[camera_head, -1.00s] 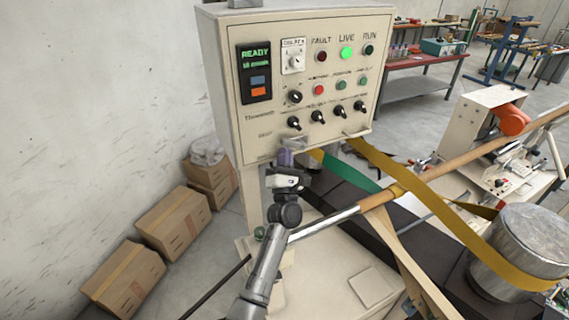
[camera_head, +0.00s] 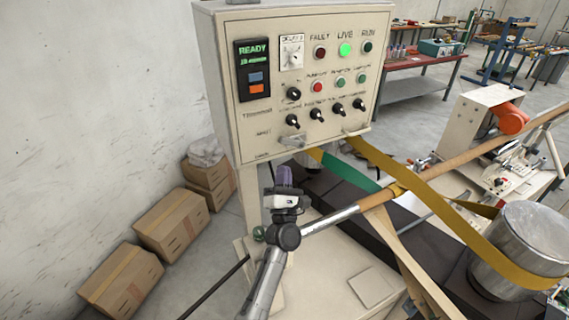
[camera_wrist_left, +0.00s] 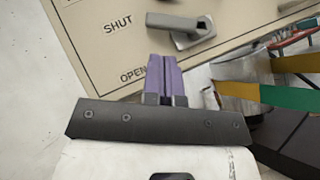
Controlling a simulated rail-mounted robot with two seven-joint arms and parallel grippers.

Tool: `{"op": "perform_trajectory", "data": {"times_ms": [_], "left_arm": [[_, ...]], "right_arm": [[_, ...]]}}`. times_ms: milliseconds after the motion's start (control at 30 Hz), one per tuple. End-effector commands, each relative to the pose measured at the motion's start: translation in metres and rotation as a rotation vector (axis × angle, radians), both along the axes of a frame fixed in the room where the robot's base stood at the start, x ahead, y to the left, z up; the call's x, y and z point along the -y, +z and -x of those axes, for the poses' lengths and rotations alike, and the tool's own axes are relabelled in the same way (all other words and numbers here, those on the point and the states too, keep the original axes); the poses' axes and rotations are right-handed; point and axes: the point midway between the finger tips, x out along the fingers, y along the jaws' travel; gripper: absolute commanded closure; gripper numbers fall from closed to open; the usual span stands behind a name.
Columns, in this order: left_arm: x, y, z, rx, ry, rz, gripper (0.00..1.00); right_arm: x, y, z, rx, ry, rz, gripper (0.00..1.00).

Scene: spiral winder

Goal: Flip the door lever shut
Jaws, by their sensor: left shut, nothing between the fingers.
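The door lever (camera_head: 293,141) is a grey handle at the lower edge of the cream control cabinet (camera_head: 262,142). In the left wrist view, the lever (camera_wrist_left: 178,22) reaches left from its square pivot, and its free end points toward the SHUT label (camera_wrist_left: 118,24). The OPEN label (camera_wrist_left: 133,74) is lower on the panel. My left gripper (camera_head: 284,172) has purple fingers and is below the lever, apart from it. In the left wrist view its fingers (camera_wrist_left: 163,62) are together and empty, in front of the panel's lower edge. My right gripper is out of view.
A rod (camera_head: 331,221) and yellow and green bands run to the right of my left arm. A metal drum (camera_head: 532,240) stands at the lower right. Cardboard boxes (camera_head: 172,222) stand along the wall at left. Space below the cabinet's left corner is open.

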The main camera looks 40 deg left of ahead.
Motion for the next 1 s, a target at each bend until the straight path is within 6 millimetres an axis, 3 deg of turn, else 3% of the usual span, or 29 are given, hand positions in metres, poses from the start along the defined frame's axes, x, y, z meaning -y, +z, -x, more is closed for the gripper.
{"op": "perform_trajectory", "data": {"times_ms": [100,400,1000], "left_arm": [[0.013,-0.018,0.015,-0.001,-0.002,0.001,1.0],[0.036,-0.043,0.04,0.0,-0.001,-0.001,1.0],[0.043,-0.049,0.049,-0.001,0.001,-0.001,1.0]], "right_arm": [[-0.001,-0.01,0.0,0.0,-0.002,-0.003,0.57],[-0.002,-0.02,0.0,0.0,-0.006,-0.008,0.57],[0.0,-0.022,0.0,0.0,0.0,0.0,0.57]]}}
